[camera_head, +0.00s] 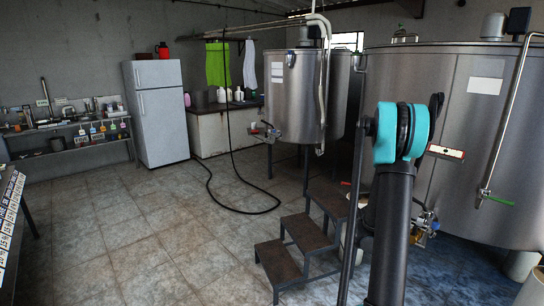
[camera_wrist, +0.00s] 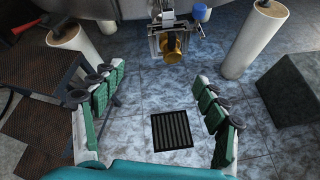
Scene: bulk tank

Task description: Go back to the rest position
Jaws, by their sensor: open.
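My gripper (camera_wrist: 158,105) shows in the wrist view with its two green-padded fingers spread wide apart. Nothing is between the fingers except the view of the floor below. In the head view my black and teal arm rises at the right, in front of the large steel tank (camera_head: 455,120); my fingers cannot be made out there. In the wrist view a valve fitting with a yellow part (camera_wrist: 173,48) sits under the tank's edge, beyond the fingertips and apart from them.
Dark steps (camera_head: 300,240) stand left of my arm. A smaller tank (camera_head: 295,95) is behind them. A black hose (camera_head: 235,205) lies on the tiles. A floor drain (camera_wrist: 171,130) and white tank legs (camera_wrist: 252,40) show below my gripper. The tiled floor at left (camera_head: 130,235) is clear.

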